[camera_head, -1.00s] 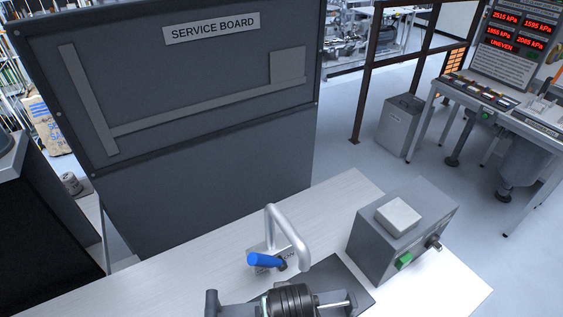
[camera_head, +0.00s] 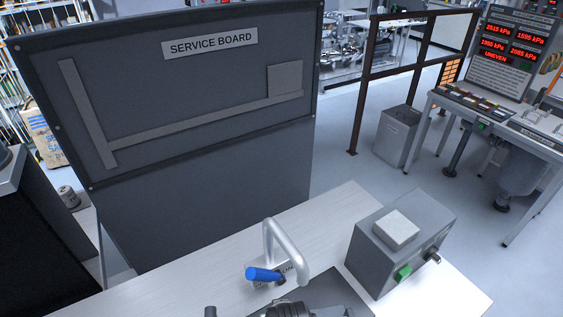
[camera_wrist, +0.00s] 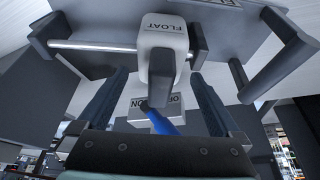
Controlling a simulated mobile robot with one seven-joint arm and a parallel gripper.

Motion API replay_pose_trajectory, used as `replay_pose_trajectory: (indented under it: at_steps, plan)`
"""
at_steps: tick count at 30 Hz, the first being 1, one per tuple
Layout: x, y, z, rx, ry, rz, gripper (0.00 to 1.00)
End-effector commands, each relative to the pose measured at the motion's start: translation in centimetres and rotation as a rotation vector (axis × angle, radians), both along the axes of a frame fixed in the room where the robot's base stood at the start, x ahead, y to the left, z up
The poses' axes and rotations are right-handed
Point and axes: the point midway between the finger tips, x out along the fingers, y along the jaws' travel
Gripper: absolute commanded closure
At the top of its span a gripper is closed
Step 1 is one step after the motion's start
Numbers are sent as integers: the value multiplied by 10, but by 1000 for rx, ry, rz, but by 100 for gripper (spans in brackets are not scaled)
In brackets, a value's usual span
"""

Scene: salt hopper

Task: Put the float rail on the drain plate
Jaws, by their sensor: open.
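In the wrist view, a white block marked FLOAT (camera_wrist: 163,38) with a dark grey grip sits on a thin metal rod (camera_wrist: 95,46) between dark end posts, over a dark plate (camera_wrist: 105,12). My gripper (camera_wrist: 160,76) is open. Its two fingers are apart on either side of the grip's line, and I cannot tell the gap in depth. Nothing is held. A label on the plate at the top edge is cut off, so I cannot tell which plate is the drain plate. In the head view the dark plate (camera_head: 335,287) shows only at the bottom edge.
A blue-handled lever (camera_head: 264,274) and a silver bent bar (camera_head: 288,243) stand on the white bench (camera_head: 210,268). A grey box with a green button (camera_head: 400,240) stands right. The service board (camera_head: 200,110) rises behind. More dark brackets (camera_wrist: 285,65) stand at right in the wrist view.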

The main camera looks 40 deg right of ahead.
Motion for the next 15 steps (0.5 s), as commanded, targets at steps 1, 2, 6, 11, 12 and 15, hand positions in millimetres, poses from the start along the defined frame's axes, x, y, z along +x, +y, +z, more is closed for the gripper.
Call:
replay_pose_trajectory:
  at_steps: [1, 2, 6, 11, 12, 15]
  plan:
    - [-1, 1, 4, -1, -2, 0, 0]
    - [-2, 2, 8, -2, -2, 0, 0]
    - [-9, 7, 29, -3, -4, 0, 0]
    - [-19, 14, 59, -3, -4, -1, 0]
    - [-21, 16, 67, -3, -4, 0, 0]
    - [-27, 20, 83, -2, -3, 0, 0]
